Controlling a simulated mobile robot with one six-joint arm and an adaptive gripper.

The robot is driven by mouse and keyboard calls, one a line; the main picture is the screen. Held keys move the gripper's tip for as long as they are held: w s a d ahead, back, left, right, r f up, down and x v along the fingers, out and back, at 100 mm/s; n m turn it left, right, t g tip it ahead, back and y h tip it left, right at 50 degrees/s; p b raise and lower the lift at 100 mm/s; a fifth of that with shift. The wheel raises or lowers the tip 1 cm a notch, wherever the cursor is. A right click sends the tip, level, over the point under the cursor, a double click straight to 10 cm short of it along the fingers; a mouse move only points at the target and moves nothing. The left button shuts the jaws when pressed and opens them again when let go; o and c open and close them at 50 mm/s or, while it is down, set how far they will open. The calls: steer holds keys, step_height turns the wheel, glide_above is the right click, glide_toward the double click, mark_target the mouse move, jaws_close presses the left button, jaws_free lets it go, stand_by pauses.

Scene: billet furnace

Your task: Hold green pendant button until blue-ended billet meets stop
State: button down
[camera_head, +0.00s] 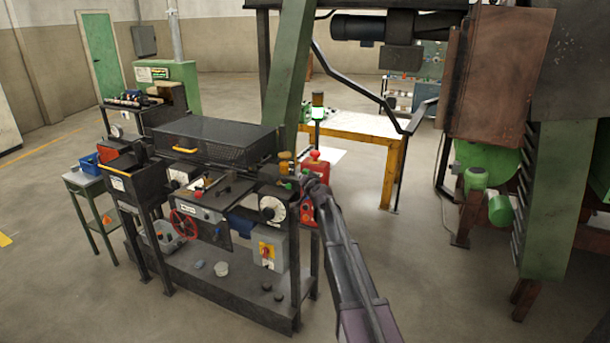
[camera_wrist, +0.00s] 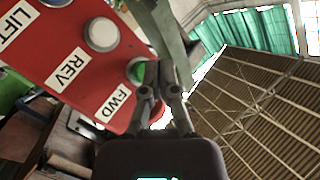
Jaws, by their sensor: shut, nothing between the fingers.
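The red pendant (camera_wrist: 75,50) fills the upper left of the wrist view, tilted, with labels LIFT, REV and FWD. Its green button (camera_wrist: 136,71) is beside the FWD label, partly covered by my fingers. My gripper (camera_wrist: 153,66) is shut and empty, its tips at the green button's edge. I cannot tell whether they press it. In the head view my gripper (camera_head: 314,184) is at the right end of the black machine bench, by the red pendant (camera_head: 306,211). I cannot make out the blue-ended billet or the stop.
The machine has a black mesh cover (camera_head: 215,138), a red handwheel (camera_head: 184,224) and a grey switch box (camera_head: 267,249). A green column (camera_head: 287,75) rises behind my gripper. A yellow-legged table (camera_head: 362,127) stands behind. Open floor lies to the left.

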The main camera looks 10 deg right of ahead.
steer(key=shift+w+d, duration=0.55)
steer(key=shift+w, duration=0.2)
stand_by(1.2)
steer(key=shift+s+a, duration=0.1)
steer(key=shift+s, duration=0.05)
stand_by(1.8)
steer(key=shift+s+a, duration=0.45)
steer(key=shift+s, duration=0.15)
steer(key=shift+s+a, duration=0.75)
steer(key=shift+s, duration=0.3)
steer(key=shift+s+a, duration=0.75)
steer(key=shift+s, duration=0.25)
